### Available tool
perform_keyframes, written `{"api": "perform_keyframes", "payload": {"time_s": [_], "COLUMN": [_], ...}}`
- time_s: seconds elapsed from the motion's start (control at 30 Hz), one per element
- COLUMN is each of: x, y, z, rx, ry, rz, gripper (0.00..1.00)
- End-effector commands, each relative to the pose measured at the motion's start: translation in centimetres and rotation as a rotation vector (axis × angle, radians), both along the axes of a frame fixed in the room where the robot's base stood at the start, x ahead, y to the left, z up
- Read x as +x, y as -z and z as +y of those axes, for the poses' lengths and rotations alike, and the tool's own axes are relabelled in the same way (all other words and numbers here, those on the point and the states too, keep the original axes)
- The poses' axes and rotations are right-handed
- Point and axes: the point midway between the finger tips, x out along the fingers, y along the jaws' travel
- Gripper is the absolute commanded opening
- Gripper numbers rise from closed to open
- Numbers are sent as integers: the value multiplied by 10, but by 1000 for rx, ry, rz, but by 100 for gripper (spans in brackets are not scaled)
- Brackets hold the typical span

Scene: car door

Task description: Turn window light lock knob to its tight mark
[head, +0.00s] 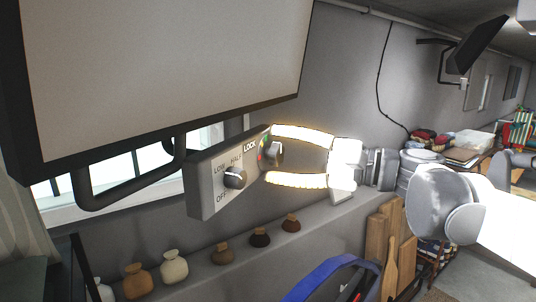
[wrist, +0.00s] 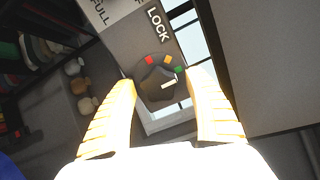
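The grey control box (head: 206,192) hangs below the big panel in the head view. Its dark lock knob (head: 273,152) sits at the right end under the word LOCK. In the wrist view the lock knob (wrist: 156,90) has a white pointer aimed right, just below the green mark (wrist: 179,69). Orange (wrist: 165,59) and red (wrist: 149,60) marks lie farther round to the left. My gripper (head: 272,155) is open, with one finger above and one below the knob in the head view. In the wrist view the fingers of my gripper (wrist: 162,78) flank the knob, with gaps visible.
A second knob (head: 234,178) with LOW, HALF and OFF labels is on the same box. The big panel (head: 160,50) hangs close above. Several small vases (head: 173,267) stand on the ledge below. A blue bag (head: 325,277) and wooden boards (head: 385,235) are lower right.

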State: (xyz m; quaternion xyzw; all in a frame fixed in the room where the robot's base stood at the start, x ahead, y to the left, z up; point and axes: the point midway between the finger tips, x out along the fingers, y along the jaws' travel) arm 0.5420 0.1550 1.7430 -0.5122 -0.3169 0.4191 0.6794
Motion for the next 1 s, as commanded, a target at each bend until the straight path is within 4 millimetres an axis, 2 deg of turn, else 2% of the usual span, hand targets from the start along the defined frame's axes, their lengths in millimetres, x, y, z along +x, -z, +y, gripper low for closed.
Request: {"api": "perform_keyframes", "payload": {"time_s": [0.3,0.47,0.7,0.83,1.0], "x": [-3,-15,-39,-48,-53], "y": [1,1,0,0,0], "z": [-7,-32,-80,-97,-107], "rx": [-1,-2,-1,-1,-1], "ry": [2,6,5,3,1], "rz": [-1,0,-1,0,1], "gripper": [62,62,62,62,62]}}
